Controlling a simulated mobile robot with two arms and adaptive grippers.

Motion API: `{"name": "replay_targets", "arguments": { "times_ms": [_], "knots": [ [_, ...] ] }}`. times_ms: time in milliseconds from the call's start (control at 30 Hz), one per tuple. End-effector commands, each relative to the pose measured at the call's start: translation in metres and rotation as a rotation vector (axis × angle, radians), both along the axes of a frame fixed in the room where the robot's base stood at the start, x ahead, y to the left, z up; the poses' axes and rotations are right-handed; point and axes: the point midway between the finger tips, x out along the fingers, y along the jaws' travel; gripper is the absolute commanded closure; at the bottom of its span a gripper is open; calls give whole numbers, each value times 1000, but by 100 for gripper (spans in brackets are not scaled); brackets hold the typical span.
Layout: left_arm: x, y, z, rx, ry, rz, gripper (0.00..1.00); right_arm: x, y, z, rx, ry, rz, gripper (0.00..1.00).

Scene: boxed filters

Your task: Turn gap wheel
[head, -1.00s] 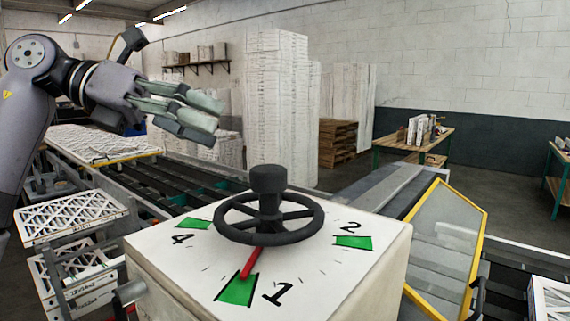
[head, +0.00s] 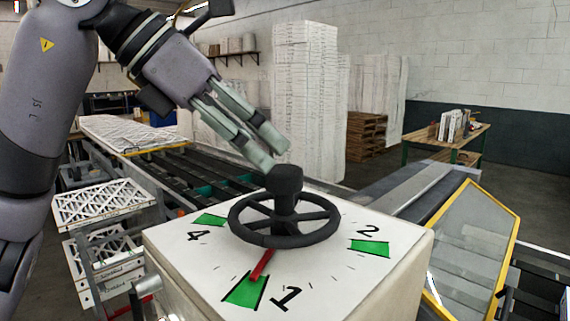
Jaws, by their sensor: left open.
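The gap wheel (head: 285,234) is a black spoked handwheel with a raised hub knob (head: 285,181), on top of a white box (head: 190,262). A red pointer (head: 262,264) under the wheel points at the green mark (head: 245,291) by the number 1. Other green marks sit by 2 (head: 370,248) and 4 (head: 209,220); the far side of the dial is hidden by the wheel. My left gripper (head: 268,152) is open and empty, its fingers slanting down to just above and behind the hub knob. I cannot tell whether it touches the knob. My right gripper is not in view.
A conveyor (head: 160,175) runs behind the box at left, with stacked framed filters (head: 105,205) beside it. A yellow-framed clear guard (head: 470,245) stands close at right. Tall white stacks (head: 305,100) and a wooden table (head: 450,135) are farther back.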

Motion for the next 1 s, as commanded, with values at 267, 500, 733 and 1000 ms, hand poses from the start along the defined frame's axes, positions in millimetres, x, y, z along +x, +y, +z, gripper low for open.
{"name": "replay_targets", "arguments": {
  "times_ms": [267,500,733,1000],
  "knots": [
    [16,-33,-35,0,2,-4,39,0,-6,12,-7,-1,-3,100],
    [21,-43,-48,0,1,-2,39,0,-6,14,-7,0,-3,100],
    [22,-43,-49,-1,0,-1,39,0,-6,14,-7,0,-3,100],
    [22,-43,-48,-1,0,-1,55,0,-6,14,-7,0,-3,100]
  ]
}}
